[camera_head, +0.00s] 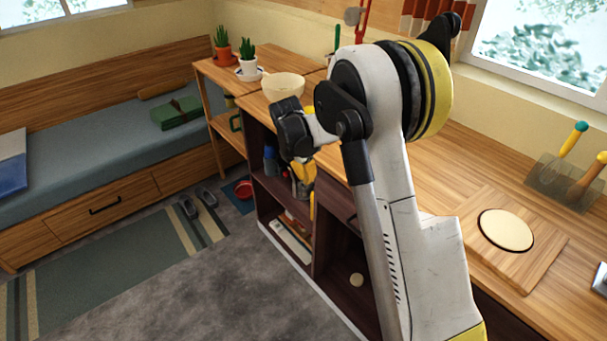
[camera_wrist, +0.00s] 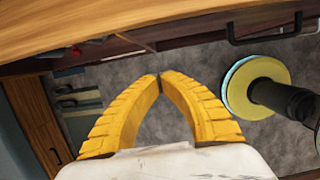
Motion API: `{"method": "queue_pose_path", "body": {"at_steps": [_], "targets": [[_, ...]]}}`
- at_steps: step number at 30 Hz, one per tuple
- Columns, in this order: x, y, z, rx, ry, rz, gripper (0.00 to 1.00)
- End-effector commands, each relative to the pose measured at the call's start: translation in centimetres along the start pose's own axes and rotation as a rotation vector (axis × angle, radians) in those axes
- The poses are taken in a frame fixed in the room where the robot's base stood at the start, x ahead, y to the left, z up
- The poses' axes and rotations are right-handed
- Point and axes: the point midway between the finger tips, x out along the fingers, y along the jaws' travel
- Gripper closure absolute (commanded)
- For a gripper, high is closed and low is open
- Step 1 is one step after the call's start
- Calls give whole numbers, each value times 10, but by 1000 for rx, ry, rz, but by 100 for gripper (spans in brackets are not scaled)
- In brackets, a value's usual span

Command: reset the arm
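My arm (camera_head: 385,160) stands raised in the middle of the head view, folded at the elbow, with the wrist turned downward. My gripper (camera_head: 311,208) hangs in front of the open dark shelves below the counter. In the wrist view the two yellow fingers of my gripper (camera_wrist: 159,76) meet at their tips, with nothing seen between them. The gripper points down toward the grey floor (camera_wrist: 190,65). Part of the gripper in the head view is hidden by the wrist and arm links.
The wooden counter (camera_head: 450,170) runs close behind my arm, holding a cream bowl (camera_head: 284,88) and a board (camera_head: 545,245) with a pale disc (camera_head: 506,230). Dark shelves (camera_head: 335,245) hold small items. A bench bed (camera_head: 90,140) stands left. The grey floor (camera_head: 200,290) in front is open.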

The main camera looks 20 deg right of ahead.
Motion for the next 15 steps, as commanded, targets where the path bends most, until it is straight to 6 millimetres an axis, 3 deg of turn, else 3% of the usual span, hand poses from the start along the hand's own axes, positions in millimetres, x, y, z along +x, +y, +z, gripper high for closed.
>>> {"method": "queue_pose_path", "body": {"at_steps": [5, 8, 11, 15], "targets": [[-5, -1, 0, 5, 0, 2, 100], [-19, -6, 0, 56, 1, 18, 100], [-50, -19, -2, 182, 8, 56, 100], [-107, -52, -10, 451, 39, 134, 100]]}}
